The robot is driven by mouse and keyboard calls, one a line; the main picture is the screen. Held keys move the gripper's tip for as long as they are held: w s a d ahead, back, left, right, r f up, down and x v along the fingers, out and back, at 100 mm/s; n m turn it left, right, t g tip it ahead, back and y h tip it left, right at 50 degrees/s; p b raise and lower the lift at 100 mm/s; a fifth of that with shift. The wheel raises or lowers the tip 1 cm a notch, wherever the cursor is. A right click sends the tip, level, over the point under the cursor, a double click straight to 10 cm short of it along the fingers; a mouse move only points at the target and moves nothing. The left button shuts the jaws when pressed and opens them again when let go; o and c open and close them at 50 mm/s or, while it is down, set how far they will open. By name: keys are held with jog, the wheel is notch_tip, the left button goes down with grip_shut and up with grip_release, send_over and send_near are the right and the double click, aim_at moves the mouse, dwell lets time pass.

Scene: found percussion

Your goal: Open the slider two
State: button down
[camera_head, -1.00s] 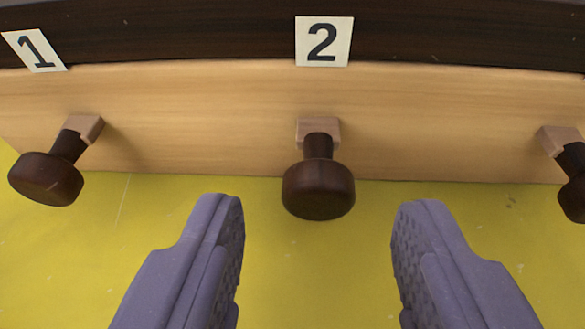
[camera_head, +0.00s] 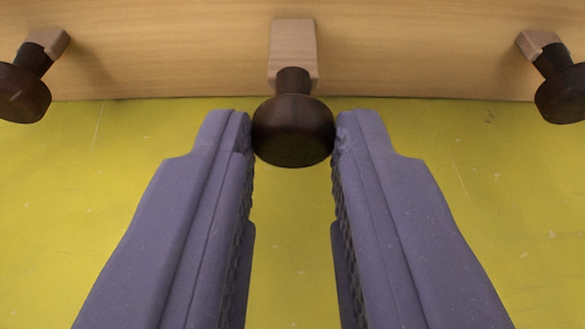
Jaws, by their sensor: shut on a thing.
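The middle knob (camera_head: 293,130) is dark brown and round. It sits on a short dark stem at the end of a pale wooden slider block (camera_head: 293,48) that sticks out from the wooden front panel. In the earlier frame the label 2 is above this knob; the label is out of view now. My gripper (camera_head: 293,140) is shut on the knob, with one purple-grey fingertip against its left side and one against its right side.
A second dark knob (camera_head: 22,92) is at the left edge and a third (camera_head: 562,92) at the right edge, each on a short block. The wooden panel (camera_head: 170,50) spans the top. The yellow surface (camera_head: 100,180) below is clear.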

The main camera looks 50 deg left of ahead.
jog(key=shift+s+d, duration=0.3)
jog(key=shift+d, duration=0.1)
jog(key=c, duration=0.9)
grip_release()
jog(key=p+v, duration=0.3)
jog(key=v, duration=0.4)
jog(key=shift+s+d+r, duration=0.15)
jog(key=shift+s+d, duration=0.05)
jog(key=shift+d, duration=0.1)
